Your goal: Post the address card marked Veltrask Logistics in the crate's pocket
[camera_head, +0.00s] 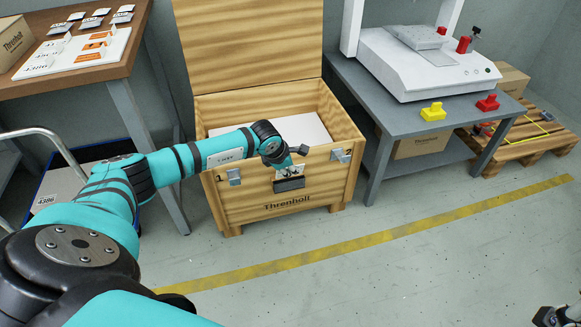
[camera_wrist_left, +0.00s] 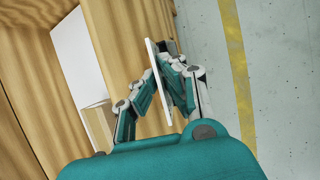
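The wooden crate (camera_head: 255,203) stands open on the floor, lid up. On its front is a dark pocket (camera_head: 289,184). My left gripper (camera_head: 286,168) is at the crate's front, just above the pocket. In the left wrist view, my left gripper (camera_wrist_left: 168,85) is shut on a thin white card (camera_wrist_left: 156,70), seen nearly edge-on. Its printing cannot be read. The card's far end is close to a dark part, likely the pocket; whether it is inside cannot be told. A dark piece of my right gripper (camera_head: 555,316) shows at the bottom right corner.
A white label (camera_head: 225,157) is on the crate's front, partly behind my arm. Metal latches (camera_head: 234,177) stick out there. A wooden table (camera_head: 75,75) with several cards is at left. A grey bench (camera_head: 385,118) with a white machine (camera_head: 425,62) stands right. The front floor is clear.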

